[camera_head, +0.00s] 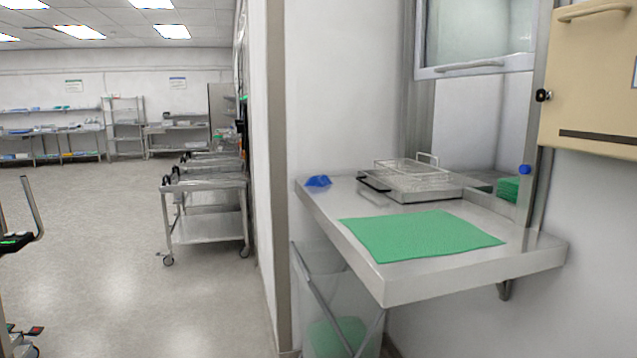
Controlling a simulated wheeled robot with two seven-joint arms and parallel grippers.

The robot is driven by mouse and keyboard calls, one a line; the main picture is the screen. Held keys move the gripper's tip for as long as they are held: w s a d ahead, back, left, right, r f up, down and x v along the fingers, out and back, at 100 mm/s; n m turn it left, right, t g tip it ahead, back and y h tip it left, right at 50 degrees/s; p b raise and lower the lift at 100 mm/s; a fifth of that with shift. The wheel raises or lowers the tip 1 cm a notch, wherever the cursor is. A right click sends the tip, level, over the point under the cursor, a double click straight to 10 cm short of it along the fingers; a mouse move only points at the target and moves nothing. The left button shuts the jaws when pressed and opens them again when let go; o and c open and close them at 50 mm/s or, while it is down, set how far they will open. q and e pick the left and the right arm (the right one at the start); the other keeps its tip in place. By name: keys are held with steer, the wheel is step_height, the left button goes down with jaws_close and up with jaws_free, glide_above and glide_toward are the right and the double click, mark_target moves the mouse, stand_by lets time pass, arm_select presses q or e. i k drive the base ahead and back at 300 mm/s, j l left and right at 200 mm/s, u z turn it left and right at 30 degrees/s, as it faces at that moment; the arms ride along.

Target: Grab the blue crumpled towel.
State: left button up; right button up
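The blue crumpled towel (318,181) is a small bunched piece of cloth. It lies on the steel shelf (470,274) at its far left corner, near the wall edge. It is left of the metal trays and apart from the green mat. Neither of my grippers shows in the head view, so nothing is seen touching the towel.
A flat green mat (420,235) covers the shelf's front middle. Steel trays with a wire basket (410,172) stand behind it. A tan cabinet (592,80) juts out at upper right. A steel cart (207,228) stands left of the wall edge; open floor (90,230) lies further left.

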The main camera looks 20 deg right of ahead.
mark_target(320, 180)
steer(key=i+u, duration=0.1)
steer(key=u, duration=0.2)
steer(key=i, duration=4.25)
steer(key=i+j+z, duration=0.1)
steer(key=i+z, duration=0.2)
steer(key=i, duration=0.15)
steer(key=i+j+z, duration=0.3)
steer(key=i, duration=0.15)
steer(key=i+j+z, duration=0.3)
steer(key=i, duration=0.15)
steer(key=z, duration=2.55)
